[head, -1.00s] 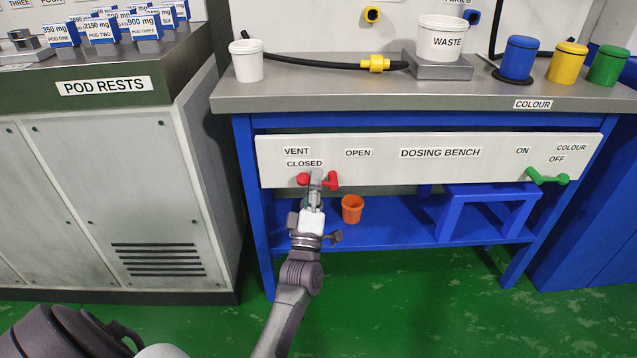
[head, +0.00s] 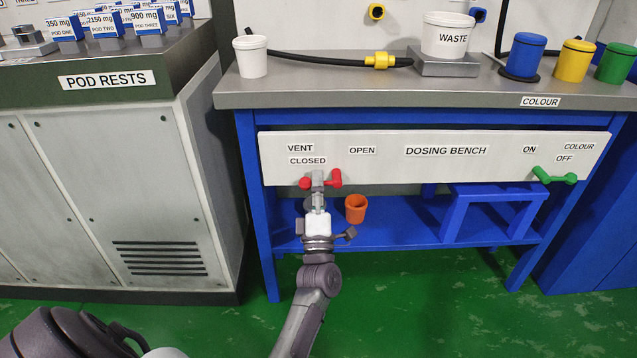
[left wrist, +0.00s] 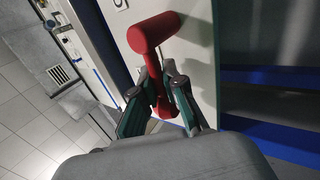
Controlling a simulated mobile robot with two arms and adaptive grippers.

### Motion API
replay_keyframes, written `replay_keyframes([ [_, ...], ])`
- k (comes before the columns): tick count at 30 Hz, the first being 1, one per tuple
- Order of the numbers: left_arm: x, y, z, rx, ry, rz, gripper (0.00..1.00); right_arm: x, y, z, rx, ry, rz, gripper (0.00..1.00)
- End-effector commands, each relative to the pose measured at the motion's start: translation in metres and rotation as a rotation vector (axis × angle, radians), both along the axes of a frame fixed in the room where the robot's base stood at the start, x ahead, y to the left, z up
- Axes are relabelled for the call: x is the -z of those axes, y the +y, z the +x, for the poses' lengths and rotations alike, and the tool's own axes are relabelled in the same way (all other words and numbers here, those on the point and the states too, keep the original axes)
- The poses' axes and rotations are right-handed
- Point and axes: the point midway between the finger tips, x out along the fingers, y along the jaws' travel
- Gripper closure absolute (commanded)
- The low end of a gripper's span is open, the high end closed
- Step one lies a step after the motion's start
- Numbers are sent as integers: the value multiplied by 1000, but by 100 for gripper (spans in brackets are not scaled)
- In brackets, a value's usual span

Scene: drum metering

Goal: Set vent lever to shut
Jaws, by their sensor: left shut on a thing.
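The red vent lever (head: 335,179) is on the front panel of the dosing bench, below the VENT and CLOSED labels (head: 308,161) and left of the OPEN label (head: 362,150). My left gripper (head: 318,178) is at the lever and covers its middle; red ends show on both sides. In the left wrist view the lever (left wrist: 153,33) stands out with a thick cross-piece, and its stem runs down between the fingers of my left gripper (left wrist: 163,100). The gripper is shut on it. My right gripper is not in view.
An orange cup (head: 356,208) stands on the blue lower shelf just right of my gripper. A green lever (head: 555,176) is at the panel's right end. A white cup (head: 251,57) and WASTE tub (head: 448,36) stand on the bench top. The pod rests cabinet (head: 130,190) is at left.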

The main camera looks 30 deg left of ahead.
Motion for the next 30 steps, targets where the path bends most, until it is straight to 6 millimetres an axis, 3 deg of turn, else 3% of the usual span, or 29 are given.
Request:
replay_keyframes([
  [1,-2,7,-4,-14,-12,-4,100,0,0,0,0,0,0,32],
  [3,-2,7,-4,-14,-12,-4,82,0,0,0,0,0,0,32],
  [6,-1,7,-4,-14,-10,-3,65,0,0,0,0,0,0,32],
  [7,-1,7,-4,-14,-9,-3,63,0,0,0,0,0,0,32],
  [17,3,2,-4,-8,-1,-2,63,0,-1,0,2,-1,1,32],
  [30,38,-24,-50,-13,-3,-3,63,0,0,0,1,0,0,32],
])
